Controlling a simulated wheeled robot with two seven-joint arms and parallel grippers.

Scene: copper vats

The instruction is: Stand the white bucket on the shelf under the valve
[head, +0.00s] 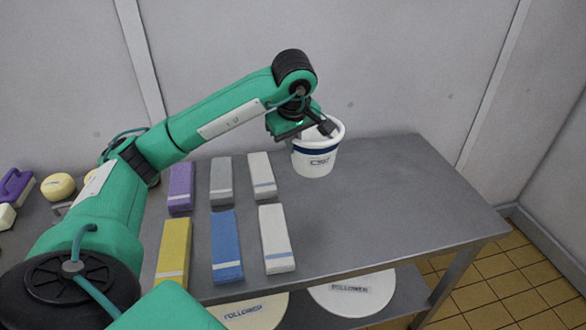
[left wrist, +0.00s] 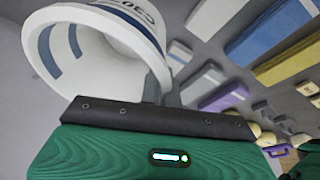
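The white bucket (head: 313,164), with a blue band and dark lettering, is upright at the back of the grey table. Its open mouth and wall fill the upper left of the left wrist view (left wrist: 100,48). My left gripper (head: 326,128) reaches down over the bucket's rim. In the left wrist view its two grey fingers (left wrist: 162,90) are close together, one inside the mouth and one outside, with the rim wall between them. The gripper looks shut on the rim. My right gripper is out of view. No valve is in view.
Several coloured blocks (head: 226,240) lie in two rows left of the bucket. White discs marked FOLLOWER (head: 352,298) lie on a lower shelf (head: 410,300) beneath the table. The table's right part (head: 410,200) is clear. Walls stand close behind.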

